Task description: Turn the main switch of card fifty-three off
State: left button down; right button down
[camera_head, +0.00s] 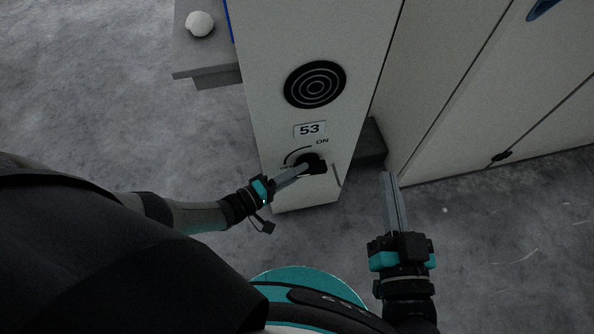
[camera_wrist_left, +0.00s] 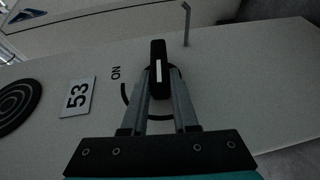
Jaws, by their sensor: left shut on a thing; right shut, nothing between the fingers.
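The black rotary main switch (camera_head: 316,166) is low on the narrow pale panel (camera_head: 282,122), under the plate "53" (camera_head: 310,129). ON is printed above it. The lettering to its left is partly covered by my gripper. In the left wrist view the switch handle (camera_wrist_left: 158,52) has a white mark and lies crosswise to the panel's height, not toward ON. My left gripper (camera_head: 306,169) is shut on this handle; its fingers also show in the left wrist view (camera_wrist_left: 160,88).
A round black ringed disc (camera_head: 315,84) is above the plate. A small bent bracket (camera_head: 337,176) sticks out right of the switch. Large pale cabinet doors (camera_head: 480,95) stand at right. A grey ledge with a white round object (camera_head: 200,24) is at upper left. Grey floor lies free on both sides.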

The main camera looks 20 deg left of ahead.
pick_arm(q)
jog(key=shift+d, duration=0.15)
jog(key=c, duration=0.7)
grip_release()
jog(key=shift+s+a, duration=0.1)
jog(key=shift+a, duration=0.1)
jog(key=p+v, duration=0.2)
jog(key=v, duration=1.3)
pick_arm(e)
jog(key=d+f+g, duration=0.1)
jog(key=w+d+f+g+h, duration=0.1)
jog(key=g, duration=0.1)
jog(key=shift+f+n+g, duration=0.15)
jog(key=shift+n+g, duration=0.15)
jog(key=shift+n, duration=0.1)
